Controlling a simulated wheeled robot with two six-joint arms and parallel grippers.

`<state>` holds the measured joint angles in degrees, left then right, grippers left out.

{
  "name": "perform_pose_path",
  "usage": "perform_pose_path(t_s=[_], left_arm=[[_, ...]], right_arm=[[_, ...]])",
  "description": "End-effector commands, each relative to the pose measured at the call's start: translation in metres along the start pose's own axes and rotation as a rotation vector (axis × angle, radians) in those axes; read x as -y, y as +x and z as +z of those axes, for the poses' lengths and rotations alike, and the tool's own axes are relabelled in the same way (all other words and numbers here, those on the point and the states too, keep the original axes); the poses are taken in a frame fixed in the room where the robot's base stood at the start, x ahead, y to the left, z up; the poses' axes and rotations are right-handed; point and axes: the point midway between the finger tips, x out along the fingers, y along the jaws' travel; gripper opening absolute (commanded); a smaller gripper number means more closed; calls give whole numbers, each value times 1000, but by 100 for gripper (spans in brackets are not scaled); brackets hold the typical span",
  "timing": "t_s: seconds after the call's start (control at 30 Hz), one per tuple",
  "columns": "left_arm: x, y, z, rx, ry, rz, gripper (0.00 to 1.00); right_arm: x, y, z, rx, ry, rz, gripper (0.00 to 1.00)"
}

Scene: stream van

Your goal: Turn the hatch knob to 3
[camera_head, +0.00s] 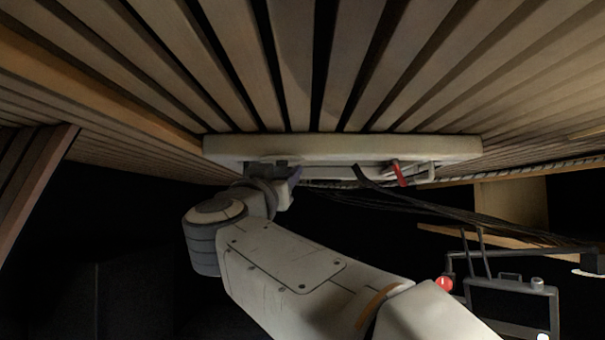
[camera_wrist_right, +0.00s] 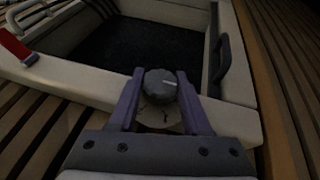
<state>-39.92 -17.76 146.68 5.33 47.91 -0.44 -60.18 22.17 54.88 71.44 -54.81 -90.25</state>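The hatch knob (camera_wrist_right: 160,84) is a round grey knob with a white pointer line that points to the right and slightly down in the right wrist view. It sits over a pale dial plate (camera_wrist_right: 160,118) on the hatch frame; the dial's marks are too small to read. My right gripper (camera_wrist_right: 160,80) has its two purple fingers on either side of the knob, apparently touching it. In the head view my right gripper (camera_head: 289,183) is up at the underside of the pale hatch frame (camera_head: 340,148), and the knob is hard to make out. My left gripper is not in view.
The hatch frame is set in a slatted wooden ceiling (camera_head: 240,60). A red strap or latch (camera_head: 398,173) hangs at its right side, beside dark cables (camera_head: 450,212). A dark handle (camera_wrist_right: 221,57) is on the frame. Dark equipment (camera_head: 512,305) with a red ball stands lower right.

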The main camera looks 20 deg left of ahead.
Motion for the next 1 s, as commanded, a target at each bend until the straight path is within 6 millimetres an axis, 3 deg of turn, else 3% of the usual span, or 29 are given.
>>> perform_pose_path(t_s=[0.47,0.77,1.0], left_arm=[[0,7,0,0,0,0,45],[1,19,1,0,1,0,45],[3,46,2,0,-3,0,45]], right_arm=[[-2,0,0,-4,33,-82,0],[-4,1,0,-9,124,-298,0],[-4,0,3,-13,210,-504,0]])
